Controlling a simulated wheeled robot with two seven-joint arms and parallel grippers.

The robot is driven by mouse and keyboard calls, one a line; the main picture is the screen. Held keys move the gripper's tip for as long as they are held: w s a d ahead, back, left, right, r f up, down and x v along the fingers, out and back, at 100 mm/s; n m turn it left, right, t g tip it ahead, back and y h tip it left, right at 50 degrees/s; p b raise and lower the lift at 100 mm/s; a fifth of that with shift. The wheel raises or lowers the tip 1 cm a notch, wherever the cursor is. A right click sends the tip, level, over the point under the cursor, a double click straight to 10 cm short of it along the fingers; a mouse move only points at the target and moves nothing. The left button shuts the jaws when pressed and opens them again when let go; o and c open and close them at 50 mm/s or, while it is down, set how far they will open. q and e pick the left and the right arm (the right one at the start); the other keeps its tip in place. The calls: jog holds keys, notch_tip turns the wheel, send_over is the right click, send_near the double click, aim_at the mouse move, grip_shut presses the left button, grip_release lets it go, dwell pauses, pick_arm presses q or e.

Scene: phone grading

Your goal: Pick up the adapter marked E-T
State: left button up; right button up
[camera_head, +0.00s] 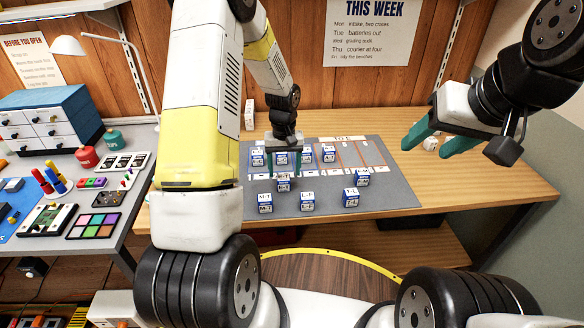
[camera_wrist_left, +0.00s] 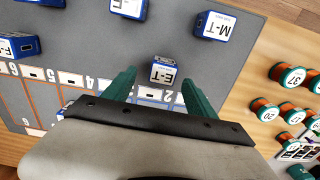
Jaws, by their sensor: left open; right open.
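The E-T adapter (camera_wrist_left: 163,72) is a small blue box with a white label. In the left wrist view it lies ahead of and between the two green fingertips of my left gripper (camera_wrist_left: 158,88), with gaps on both sides. In the head view the adapter (camera_head: 284,184) is on the grey mat (camera_head: 235,209), just in front of the numbered slots. My left gripper (camera_head: 287,166) is open above and behind it, partly hiding the boxes there. My right gripper (camera_head: 428,146) is open and empty over the table's right side.
The M-T box (camera_wrist_left: 213,27) is near the E-T one; other blue boxes (camera_head: 307,200) (camera_head: 351,197) stand on the mat's front. Several fill the slots behind. Round green-and-orange pieces (camera_wrist_left: 286,75) appear in the left wrist view. The mat's right front is clear.

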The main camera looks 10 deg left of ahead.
aim_at(283, 177)
pick_arm(q)
jog(key=f, duration=0.5)
jog(key=shift+s+a, duration=0.2)
grip_shut()
